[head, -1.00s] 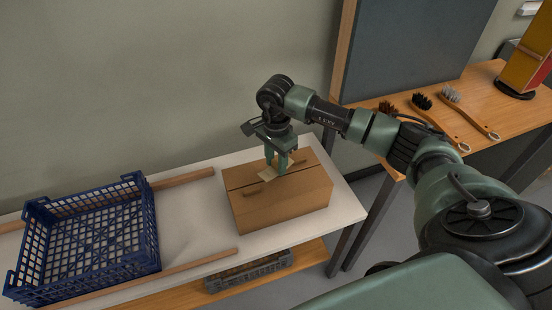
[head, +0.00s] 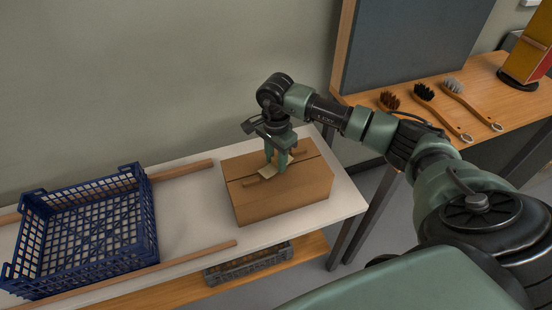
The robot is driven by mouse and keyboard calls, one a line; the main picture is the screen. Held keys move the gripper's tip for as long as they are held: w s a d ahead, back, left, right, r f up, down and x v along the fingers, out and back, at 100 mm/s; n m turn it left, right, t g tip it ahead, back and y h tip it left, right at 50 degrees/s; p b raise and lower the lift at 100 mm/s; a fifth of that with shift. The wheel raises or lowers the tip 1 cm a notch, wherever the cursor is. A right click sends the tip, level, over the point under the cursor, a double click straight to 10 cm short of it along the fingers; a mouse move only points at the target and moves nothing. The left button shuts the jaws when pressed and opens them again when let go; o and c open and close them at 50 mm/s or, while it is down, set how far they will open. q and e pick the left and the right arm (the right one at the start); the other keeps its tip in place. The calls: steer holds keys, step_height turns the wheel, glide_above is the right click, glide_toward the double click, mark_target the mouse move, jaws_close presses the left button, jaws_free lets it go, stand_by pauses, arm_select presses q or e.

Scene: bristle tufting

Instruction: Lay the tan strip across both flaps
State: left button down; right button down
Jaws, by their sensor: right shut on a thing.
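A closed cardboard box (head: 290,203) sits on the white table, its two top flaps meeting along a dark seam. My right gripper (head: 277,172) is above the middle of the box top, fingers pointing down. My left gripper is not in view.
A blue crate (head: 143,241) stands on the left of the white table (head: 195,232) between wooden rails (head: 190,260). A grey crate (head: 245,266) is on the shelf below. Several brushes (head: 438,108) lie on the wooden bench at right.

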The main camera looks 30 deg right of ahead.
mark_target(276, 159)
steer(key=shift+f+b, duration=0.3)
steer(key=shift+f, duration=0.1)
steer(key=c, duration=0.9)
jaws_free()
steer(key=shift+r+b, duration=0.3)
steer(key=shift+r, duration=3.6)
